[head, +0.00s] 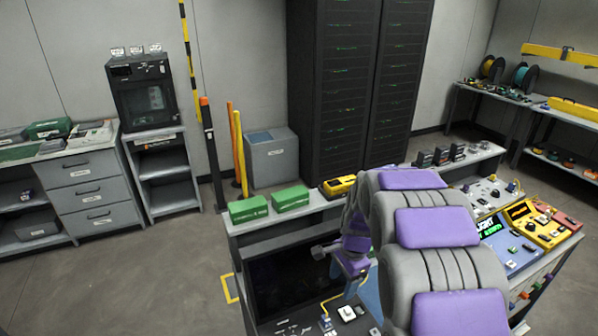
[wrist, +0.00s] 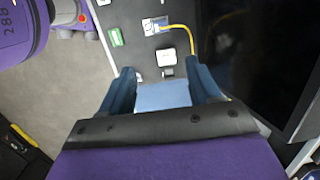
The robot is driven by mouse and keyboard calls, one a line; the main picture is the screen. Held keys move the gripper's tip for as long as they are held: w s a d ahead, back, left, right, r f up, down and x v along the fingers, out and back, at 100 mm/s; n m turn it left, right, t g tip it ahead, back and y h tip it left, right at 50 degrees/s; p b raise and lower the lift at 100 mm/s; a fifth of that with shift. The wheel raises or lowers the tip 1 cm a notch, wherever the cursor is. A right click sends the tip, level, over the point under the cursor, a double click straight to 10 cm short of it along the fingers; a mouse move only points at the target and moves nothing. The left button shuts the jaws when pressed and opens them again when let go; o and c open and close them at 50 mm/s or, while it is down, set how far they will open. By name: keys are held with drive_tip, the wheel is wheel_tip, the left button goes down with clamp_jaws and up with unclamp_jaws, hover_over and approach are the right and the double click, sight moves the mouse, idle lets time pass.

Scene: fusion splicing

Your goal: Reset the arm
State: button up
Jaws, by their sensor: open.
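My arm, grey with purple panels, reaches over the workbench (head: 262,220) from the lower right in the head view. My gripper shows in the wrist view (wrist: 160,88) with its two blue fingers apart. No object shows held between the fingers. Past the fingertips lies the dark bench surface with a small white block (wrist: 166,57) and a yellow cable (wrist: 191,36). In the head view my arm hides part of the bench, and the fingertips are hard to make out.
A large dark screen (head: 290,278) stands at the bench front. Two green boxes (head: 248,208) and a yellow device (head: 338,186) sit on the back shelf. A blue panel (head: 508,245) and a yellow splicer-like unit (head: 537,222) lie right of my arm. Floor at the left is clear.

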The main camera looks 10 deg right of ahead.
drive_tip(key=s+a+r+n, duration=0.1)
drive_tip(key=s+r+n, duration=0.2)
drive_tip(key=s, duration=0.8)
drive_tip(key=s+a+r+n+g+h, duration=0.1)
drive_tip(key=s+r+n, duration=0.3)
drive_tip(key=s, duration=0.8)
drive_tip(key=s+a+r+n, duration=0.1)
drive_tip(key=s+r+n, duration=0.2)
drive_tip(key=s+n, duration=0.4)
drive_tip(key=s, duration=0.4)
drive_tip(key=shift+s+a+r+g, duration=0.15)
drive_tip(key=shift+s+r+g, duration=0.05)
drive_tip(key=shift+g, duration=0.2)
